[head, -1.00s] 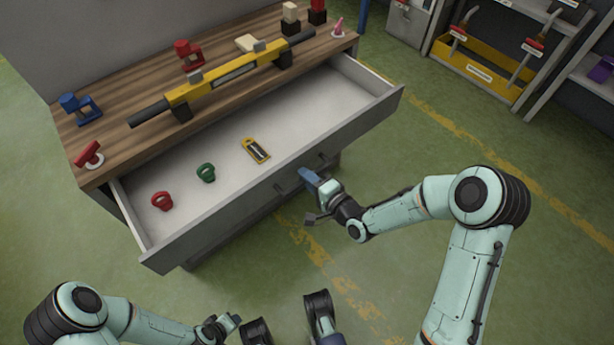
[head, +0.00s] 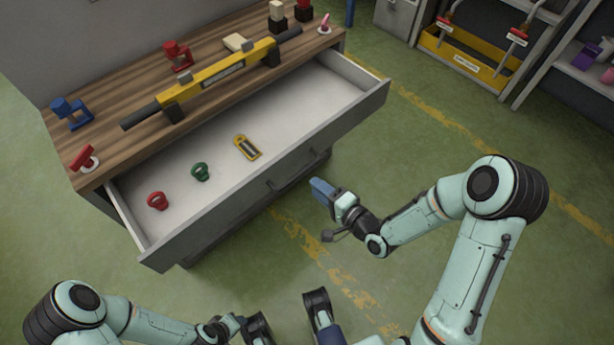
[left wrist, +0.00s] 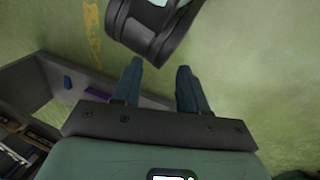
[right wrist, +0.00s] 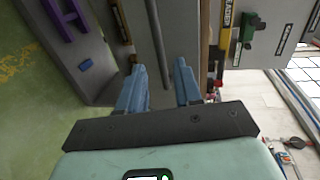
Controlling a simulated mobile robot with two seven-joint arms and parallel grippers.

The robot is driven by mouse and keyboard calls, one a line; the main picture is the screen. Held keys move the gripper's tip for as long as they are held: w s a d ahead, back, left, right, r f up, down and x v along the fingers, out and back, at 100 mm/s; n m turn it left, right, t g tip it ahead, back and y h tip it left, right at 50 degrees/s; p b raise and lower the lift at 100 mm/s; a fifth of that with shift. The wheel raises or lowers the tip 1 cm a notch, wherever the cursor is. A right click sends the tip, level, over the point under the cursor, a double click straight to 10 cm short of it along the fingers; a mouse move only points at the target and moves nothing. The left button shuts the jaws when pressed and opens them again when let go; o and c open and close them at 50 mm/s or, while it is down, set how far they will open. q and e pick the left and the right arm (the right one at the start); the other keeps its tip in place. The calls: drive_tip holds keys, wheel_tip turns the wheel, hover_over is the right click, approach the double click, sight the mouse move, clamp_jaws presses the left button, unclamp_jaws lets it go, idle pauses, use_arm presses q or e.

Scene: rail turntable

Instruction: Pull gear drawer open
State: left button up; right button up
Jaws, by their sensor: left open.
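The grey gear drawer (head: 230,203) stands pulled out from under the wooden worktop, with its pale inside showing. A dark bar handle (head: 290,178) runs along its front. My right gripper (head: 318,188) is in front of the drawer, to the right of the handle and apart from it. In the right wrist view its blue fingers (right wrist: 158,85) are spread with nothing between them; the handle (right wrist: 158,45) shows beyond them. My left gripper (head: 236,322) is low in the head view, away from the drawer. Its fingers (left wrist: 158,85) are open and empty.
In the drawer lie a red padlock (head: 157,201), a green padlock (head: 200,172) and a yellow tag (head: 247,147). The worktop (head: 110,140) holds a yellow bar tool (head: 220,72) and several lockout pieces. Shelving with a yellow bin (head: 455,62) stands at right. Green floor in front is free.

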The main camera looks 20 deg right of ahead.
use_arm(q)
drive_tip(key=s+r, duration=0.1)
drive_tip(key=s+d+r+g+p, duration=0.1)
drive_tip(key=shift+s+d, duration=0.15)
drive_tip(key=shift+s, duration=0.25)
use_arm(e)
drive_tip(key=v, duration=0.5)
drive_tip(key=shift+w+f, duration=0.1)
drive_tip(key=s+a+f+n+g+h+p, duration=0.1)
drive_tip(key=s+a+f+n+g+p, duration=0.35)
drive_tip(key=s+f+g+p, duration=0.45)
use_arm(q)
wheel_tip(320, 180, up, 15)
drive_tip(key=s+d+g+p, duration=0.1)
drive_tip(key=s+p, duration=0.1)
drive_tip(key=p, duration=0.5)
drive_tip(key=shift+s+d+m+g+h, duration=0.15)
drive_tip(key=shift+s+m+g+h, duration=0.15)
drive_tip(key=shift+h, duration=0.1)
use_arm(e)
drive_tip(key=s+a+n+g, duration=0.4)
drive_tip(key=s+n+g, duration=0.1)
drive_tip(key=s, duration=0.6)
drive_tip(key=shift+s+a+f+g+h, duration=0.25)
drive_tip(key=shift+f+g+h, duration=0.2)
drive_tip(key=shift+g, duration=0.35)
use_arm(q)
drive_tip(key=shift+r, duration=0.15)
use_arm(e)
drive_tip(key=shift+n, duration=0.25)
